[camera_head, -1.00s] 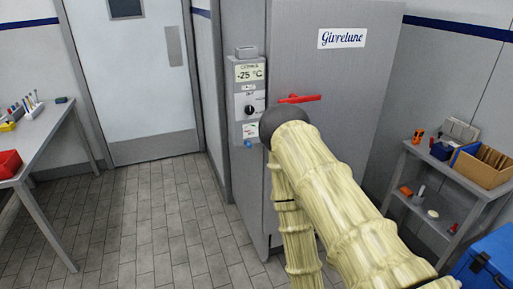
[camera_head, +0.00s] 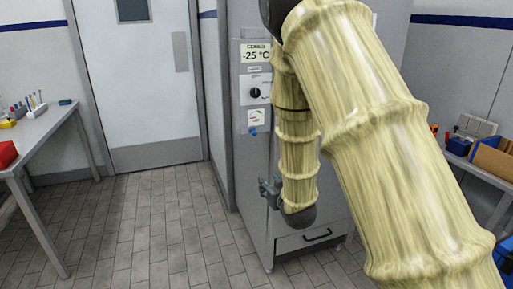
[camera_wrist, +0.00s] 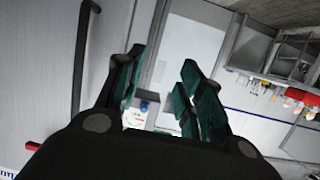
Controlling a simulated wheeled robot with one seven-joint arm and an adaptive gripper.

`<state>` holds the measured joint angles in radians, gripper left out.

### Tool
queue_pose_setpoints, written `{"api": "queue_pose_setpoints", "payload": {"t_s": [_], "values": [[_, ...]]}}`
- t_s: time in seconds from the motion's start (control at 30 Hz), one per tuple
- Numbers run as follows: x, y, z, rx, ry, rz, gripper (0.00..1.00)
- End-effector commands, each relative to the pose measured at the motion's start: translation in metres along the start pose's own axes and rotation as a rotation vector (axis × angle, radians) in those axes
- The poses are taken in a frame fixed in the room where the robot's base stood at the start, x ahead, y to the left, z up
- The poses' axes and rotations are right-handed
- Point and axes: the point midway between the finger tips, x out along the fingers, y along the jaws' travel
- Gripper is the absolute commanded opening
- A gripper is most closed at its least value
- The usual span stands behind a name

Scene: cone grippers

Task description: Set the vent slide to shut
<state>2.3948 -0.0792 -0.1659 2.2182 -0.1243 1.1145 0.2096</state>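The tall grey freezer (camera_head: 288,245) stands in the middle of the head view. Its left front strip carries a display reading -25 °C (camera_head: 255,53), a black dial (camera_head: 255,92), a small white plate with a coloured arc (camera_head: 256,117) and a small blue knob (camera_head: 252,131) below it. I cannot tell which part is the vent slide or how it is set. My gripper (camera_head: 266,186) is low at the freezer's front left, below the blue knob and apart from it. In the wrist view my gripper (camera_wrist: 160,85) has its teal fingers apart, with nothing between them.
My arm hides much of the freezer front. A drawer handle (camera_head: 303,236) is low on the freezer. A grey door (camera_head: 140,80) stands left, a table (camera_head: 40,128) far left, and a shelf with a cardboard box (camera_head: 492,158) right. The floor (camera_head: 165,220) at left is clear.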

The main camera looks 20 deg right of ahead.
Motion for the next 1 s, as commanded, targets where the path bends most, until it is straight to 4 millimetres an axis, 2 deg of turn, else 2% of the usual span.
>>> {"api": "queue_pose_setpoints", "payload": {"t_s": [0.1,0.2,0.3,0.4,0.57,1.0], "values": [[0.009,0.001,-0.052,-0.006,0.133,-0.014,0.38],[0.009,0.001,-0.086,-0.010,0.210,-0.025,0.38],[0.008,0.001,-0.109,-0.013,0.258,-0.033,0.38],[0.007,0.000,-0.121,-0.014,0.281,-0.037,0.38],[0.018,0.000,-0.127,-0.015,0.287,-0.038,0.38],[0.083,-0.003,-0.146,-0.015,0.286,-0.038,0.38]]}}
